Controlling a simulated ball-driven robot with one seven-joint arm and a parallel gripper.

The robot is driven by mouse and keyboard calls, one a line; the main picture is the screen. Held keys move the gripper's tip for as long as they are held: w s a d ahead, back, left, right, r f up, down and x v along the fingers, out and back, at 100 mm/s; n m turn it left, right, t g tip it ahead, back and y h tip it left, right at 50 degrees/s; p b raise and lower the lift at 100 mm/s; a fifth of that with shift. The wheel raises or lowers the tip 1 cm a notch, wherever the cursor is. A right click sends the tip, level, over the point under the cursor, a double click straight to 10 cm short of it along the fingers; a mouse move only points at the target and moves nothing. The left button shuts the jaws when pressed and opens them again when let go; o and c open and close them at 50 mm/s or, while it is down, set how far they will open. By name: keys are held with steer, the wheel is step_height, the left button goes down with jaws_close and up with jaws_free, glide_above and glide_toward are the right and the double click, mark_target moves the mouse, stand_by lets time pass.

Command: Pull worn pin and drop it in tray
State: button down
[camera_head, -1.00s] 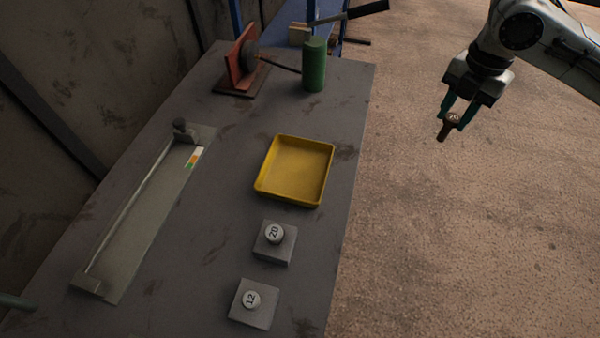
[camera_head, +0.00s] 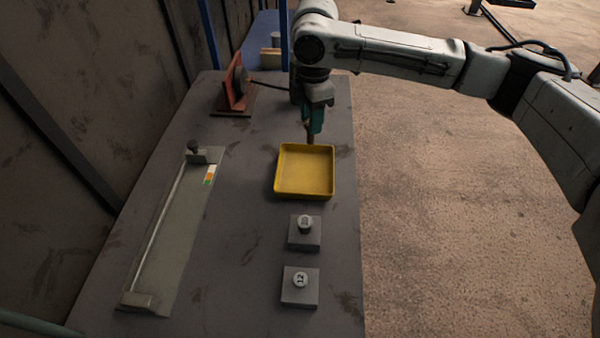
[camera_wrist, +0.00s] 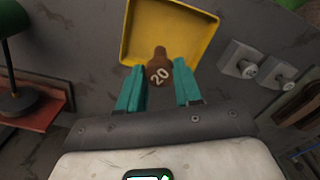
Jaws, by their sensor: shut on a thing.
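My gripper (camera_head: 314,118) is shut on a rusty brown pin (camera_head: 310,136) and holds it upright near the back edge of the yellow tray (camera_head: 305,172). In the wrist view the pin's head (camera_wrist: 160,72) reads "20", between the teal fingers of my gripper (camera_wrist: 158,88). The tray (camera_wrist: 195,45) looks empty and lies behind the pin there. Whether the pin's lower tip is over the tray's inside or its back rim is hard to tell.
Two grey blocks stand in front of the tray, one holding a pale pin (camera_head: 305,222), the other a pin (camera_head: 300,279) marked "12". A long grey plate with a rod (camera_head: 165,235) lies at left. A red stand (camera_head: 236,90) is at the back left.

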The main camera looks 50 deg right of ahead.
mark_target(311, 142)
steer(key=shift+f+b, duration=2.7)
steer(key=shift+f, duration=0.1)
steer(key=c, duration=0.7)
jaws_free()
step_height(311, 142, up, 11)
steer(key=shift+f, duration=0.1)
